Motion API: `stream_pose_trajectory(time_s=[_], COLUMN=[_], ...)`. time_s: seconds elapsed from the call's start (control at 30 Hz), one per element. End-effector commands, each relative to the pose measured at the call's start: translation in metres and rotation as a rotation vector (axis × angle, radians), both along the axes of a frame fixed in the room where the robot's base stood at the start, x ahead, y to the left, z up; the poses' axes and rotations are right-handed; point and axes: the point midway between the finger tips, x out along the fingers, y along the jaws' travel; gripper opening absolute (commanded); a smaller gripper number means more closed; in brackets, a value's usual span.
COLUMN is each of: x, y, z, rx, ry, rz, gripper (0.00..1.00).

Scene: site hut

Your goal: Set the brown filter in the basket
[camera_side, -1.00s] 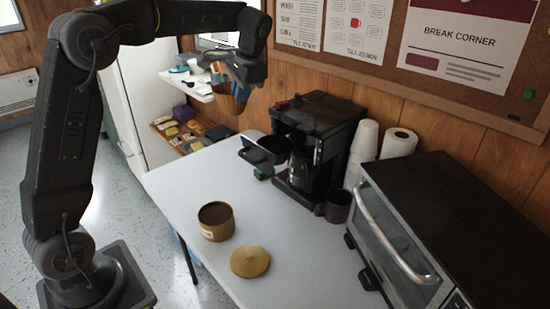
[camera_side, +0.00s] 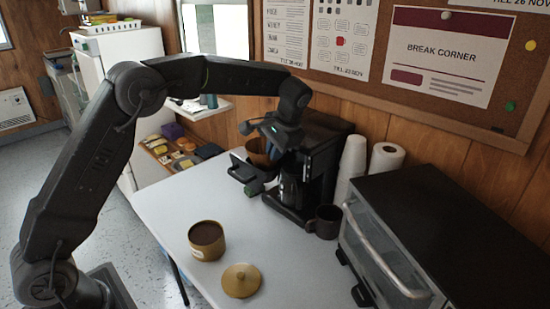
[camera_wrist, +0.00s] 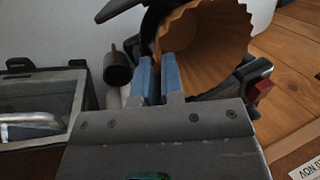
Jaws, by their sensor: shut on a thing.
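The brown filter (camera_side: 258,153) is a fluted paper cup; its pleated wall and open mouth fill the top of the wrist view (camera_wrist: 210,35). My gripper (camera_side: 272,152) is shut on the filter's wall, its blue fingers (camera_wrist: 157,78) close together in the wrist view. The black basket (camera_side: 240,172) is swung out at the left of the coffee maker (camera_side: 312,165). The filter is at the basket's opening, tilted in the wrist view. I cannot tell whether it touches the basket's inside, as my gripper and the filter hide it.
A glass carafe (camera_side: 288,190) sits in the coffee maker, with a dark mug (camera_side: 326,222) beside it. An open coffee tin (camera_side: 206,240) and its lid (camera_side: 240,280) stand at the table's front. Stacked cups (camera_side: 352,160) and a toaster oven (camera_side: 440,230) are at right. The table's left is clear.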

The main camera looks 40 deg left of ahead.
Motion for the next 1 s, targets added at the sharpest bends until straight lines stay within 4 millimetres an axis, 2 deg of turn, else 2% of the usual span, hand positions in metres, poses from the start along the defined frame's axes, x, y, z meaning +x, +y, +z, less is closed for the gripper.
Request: stream_pose_trajectory(time_s=[0.03, 0.17, 0.7, 0.73, 0.97, 1.0], x=[0.0, 0.0, 0.0, 0.0, 0.0, 0.0], y=[0.0, 0.0, 0.001, 0.001, 0.001, 0.001], z=[-0.009, -0.02, -0.029, -0.028, -0.028, -0.028], rx=[0.0, 0.0, 0.0, 0.0, 0.0, 0.0], ry=[0.003, -0.001, -0.002, -0.002, -0.002, -0.002], rz=[-0.001, -0.001, -0.002, -0.001, -0.002, -0.002], gripper=[0.0, 0.0, 0.0, 0.11, 0.33, 0.34])
